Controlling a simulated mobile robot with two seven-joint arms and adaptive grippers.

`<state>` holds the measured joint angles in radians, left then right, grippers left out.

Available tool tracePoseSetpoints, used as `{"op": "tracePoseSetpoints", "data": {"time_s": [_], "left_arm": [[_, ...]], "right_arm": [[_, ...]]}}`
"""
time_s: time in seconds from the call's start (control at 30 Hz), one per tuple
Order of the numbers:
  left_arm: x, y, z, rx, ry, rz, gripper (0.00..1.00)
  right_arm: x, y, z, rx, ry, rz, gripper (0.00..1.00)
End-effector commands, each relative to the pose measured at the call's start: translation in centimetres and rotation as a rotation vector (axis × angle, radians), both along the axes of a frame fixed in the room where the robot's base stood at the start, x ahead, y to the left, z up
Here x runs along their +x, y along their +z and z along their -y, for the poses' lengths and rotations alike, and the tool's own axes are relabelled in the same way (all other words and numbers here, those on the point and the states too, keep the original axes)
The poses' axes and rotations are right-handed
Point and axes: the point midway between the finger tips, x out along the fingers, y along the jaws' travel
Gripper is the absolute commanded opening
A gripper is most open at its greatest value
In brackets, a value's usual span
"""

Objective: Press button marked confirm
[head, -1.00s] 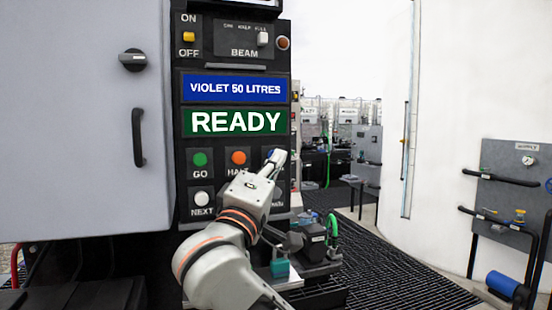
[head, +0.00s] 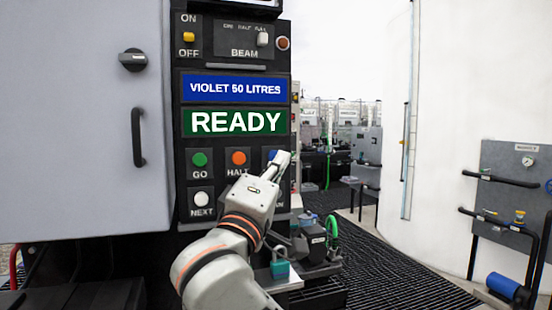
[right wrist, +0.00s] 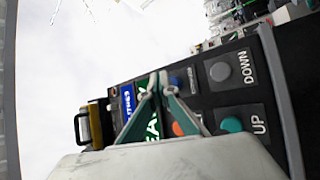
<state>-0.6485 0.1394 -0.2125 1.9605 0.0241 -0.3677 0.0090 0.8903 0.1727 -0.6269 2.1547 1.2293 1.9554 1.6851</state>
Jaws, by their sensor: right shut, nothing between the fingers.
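A black control panel (head: 186,150) carries a green GO button (head: 200,159), an orange HALT button (head: 239,158) and a white NEXT button (head: 202,199). A blue button (head: 272,155) sits right of HALT, partly covered by my right gripper (head: 283,157); its label is hidden, and I see no readable "confirm" mark. The right gripper is shut and empty, its tips at the blue button's right side; I cannot tell if they touch. In the right wrist view its closed fingers (right wrist: 159,80) show before the panel, with the blue button (right wrist: 175,82) just beyond. My left gripper is out of view.
A green READY display (head: 235,122) and a blue VIOLET 50 LITRES display (head: 235,88) sit above the buttons. The right wrist view also shows a grey DOWN button (right wrist: 220,72) and a teal UP button (right wrist: 231,125). A grey cabinet door (head: 80,120) stands left.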

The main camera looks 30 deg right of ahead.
Motion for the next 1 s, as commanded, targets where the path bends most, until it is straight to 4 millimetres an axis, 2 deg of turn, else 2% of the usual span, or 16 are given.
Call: {"op": "tracePoseSetpoints", "data": {"time_s": [0.17, 0.7, 1.0], "left_arm": [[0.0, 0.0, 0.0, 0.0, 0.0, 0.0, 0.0], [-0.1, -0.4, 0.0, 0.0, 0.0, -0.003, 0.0], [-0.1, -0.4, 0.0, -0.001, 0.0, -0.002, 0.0]], "right_arm": [[-0.2, 0.0, -0.1, 0.0, 0.001, 0.001, 0.0], [-4.5, -0.1, -1.1, 0.0, 0.001, -0.001, 0.0], [-4.9, 0.0, -1.2, 0.0, 0.0, 0.0, 0.0]]}}
